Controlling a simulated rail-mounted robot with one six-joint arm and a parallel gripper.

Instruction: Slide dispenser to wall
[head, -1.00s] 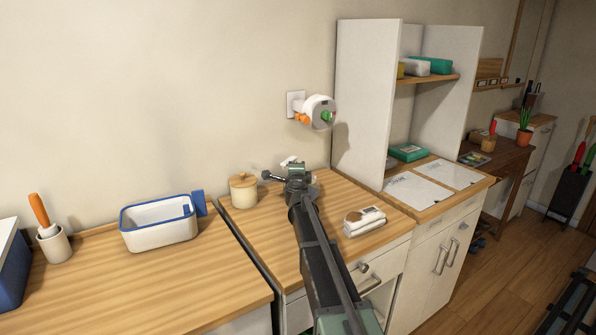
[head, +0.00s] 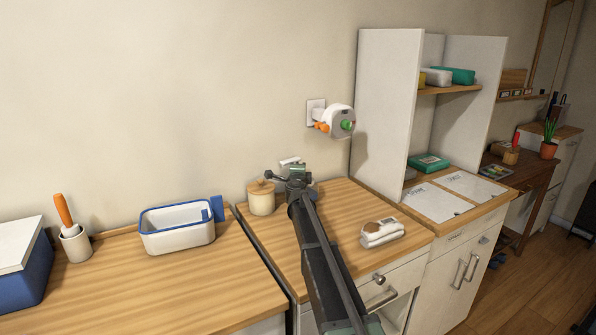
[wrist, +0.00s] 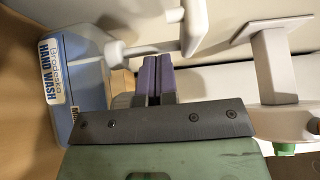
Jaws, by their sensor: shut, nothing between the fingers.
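The dispenser is a blue hand-wash bottle (wrist: 82,85) with a white label, at the left of the wrist view. White pump-like parts (wrist: 150,48) reach from it past the tips of my gripper (wrist: 157,65). The purple fingers are together with nothing between them, just right of the bottle; I cannot tell whether they touch it. In the head view my gripper (head: 298,182) is low over the back of the middle counter, near the wall. Only a small white top (head: 291,161) shows behind it; the bottle body is hidden there.
A lidded beige jar (head: 261,199) stands close left of my gripper. A white and brown device (head: 381,232) sits front right on the counter. A white wall unit (head: 336,121) with orange and green knobs hangs above. A tall white shelf side (head: 382,110) bounds the right.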

